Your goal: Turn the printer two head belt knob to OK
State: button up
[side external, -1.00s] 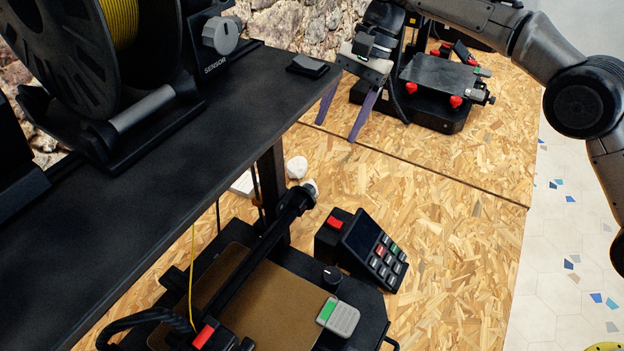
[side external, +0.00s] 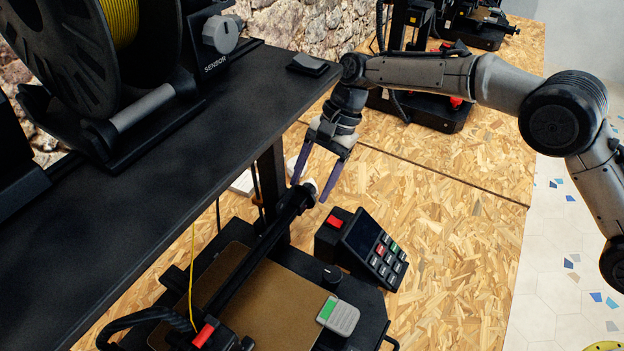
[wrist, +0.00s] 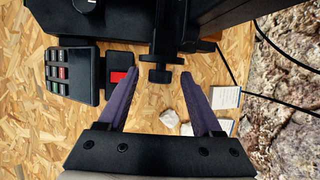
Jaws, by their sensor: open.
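The near printer's print bed (side external: 235,270) lies below the shelf, and a dark beam (side external: 262,240) crosses over it. A knob (side external: 311,185) sits at the beam's far end; in the wrist view a black T-shaped knob (wrist: 160,75) shows. My gripper (side external: 309,192) is open and points down over this beam end. In the wrist view my gripper (wrist: 161,73) has its purple fingers on either side of the knob, with gaps and no visible contact. I cannot tell the depth between fingertips and knob. No OK mark is readable.
A keypad box (side external: 372,250) with a red button (side external: 335,222) stands right of the beam. The shelf (side external: 150,170) with a yellow spool overhangs at left. A white stone (wrist: 170,118) lies nearby. Bare board is free at right.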

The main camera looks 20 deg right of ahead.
grip_shut()
dwell(0.4)
jog(key=shift+t, duration=0.3)
jog(key=shift+s+d+n+t+y, duration=0.15)
jog(key=shift+t+y, duration=0.2)
jog(key=shift+y, duration=0.2)
jog(key=shift+s+d+n+t+y, duration=0.15)
jog(key=shift+t+y, duration=0.2)
jog(key=shift+y, duration=0.2)
jog(key=shift+s+d+f+n+t+y, duration=0.1)
jog(key=shift+f+n+t+y, duration=0.4)
jog(key=shift+t+y, duration=0.9)
jog(key=shift+s+d+f+n+t+y, duration=0.2)
jog(key=shift+n+t+y, duration=0.55)
jog(key=shift+y, duration=1.25)
jog(key=shift+w+a+f+n+t+y, duration=0.1)
jog(key=shift+f+n+t+y, duration=0.4)
jog(key=shift+t+y, duration=0.95)
jog(key=shift+s+r+y, duration=0.1)
jog(key=shift+y, duration=0.25)
